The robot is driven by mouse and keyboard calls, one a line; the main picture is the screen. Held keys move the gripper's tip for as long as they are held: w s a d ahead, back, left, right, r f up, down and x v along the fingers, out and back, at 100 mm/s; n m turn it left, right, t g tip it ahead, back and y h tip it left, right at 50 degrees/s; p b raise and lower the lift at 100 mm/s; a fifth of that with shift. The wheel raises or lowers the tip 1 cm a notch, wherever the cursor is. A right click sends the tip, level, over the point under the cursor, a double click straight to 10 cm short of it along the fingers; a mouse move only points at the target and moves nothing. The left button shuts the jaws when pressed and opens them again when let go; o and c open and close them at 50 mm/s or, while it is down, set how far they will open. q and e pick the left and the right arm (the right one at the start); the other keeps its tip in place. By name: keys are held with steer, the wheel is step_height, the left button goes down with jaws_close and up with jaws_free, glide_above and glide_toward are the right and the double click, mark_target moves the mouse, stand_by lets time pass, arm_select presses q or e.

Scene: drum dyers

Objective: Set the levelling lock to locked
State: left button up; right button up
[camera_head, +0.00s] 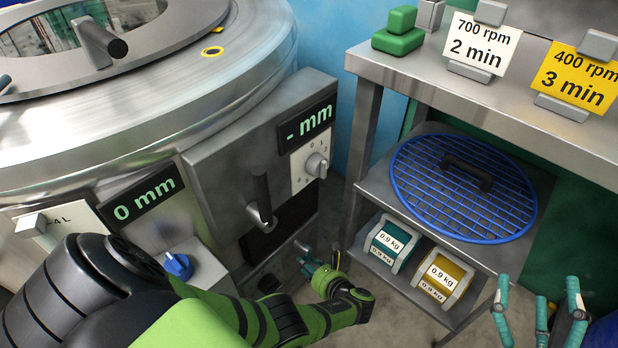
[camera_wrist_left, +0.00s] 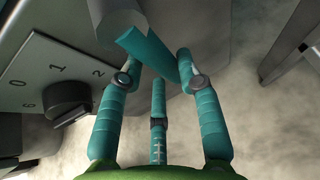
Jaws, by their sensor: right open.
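No label reading levelling lock is legible. A teal bar on a grey stem (camera_wrist_left: 146,50) crosses between the fingertips of my left gripper (camera_wrist_left: 158,65) in the left wrist view. I cannot tell whether the fingers touch it. In the head view the left gripper (camera_head: 318,268) is low at the front of the steel machine, by its lower corner. A black knob (camera_wrist_left: 68,100) on a plate marked 0, 1, 2 lies left of the fingers in the wrist view. My right gripper (camera_head: 541,312) is open and empty at the lower right.
The machine front has a grey dial (camera_head: 316,165), a dark lever (camera_head: 261,200), a blue knob (camera_head: 178,265) and displays. A steel rack (camera_head: 368,140) at right holds a blue grid lid (camera_head: 420,200), a teal spool (camera_head: 390,243) and a yellow spool (camera_head: 443,277). A narrow floor gap separates them.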

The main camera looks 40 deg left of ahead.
arm_select(q)
steer(key=shift+o, duration=0.9)
steer(key=shift+a, duration=0.1)
steer(key=v, duration=0.7)
steer(key=shift+d+r, duration=0.15)
steer(key=shift+d, duration=0.1)
steer(key=shift+s, duration=0.1)
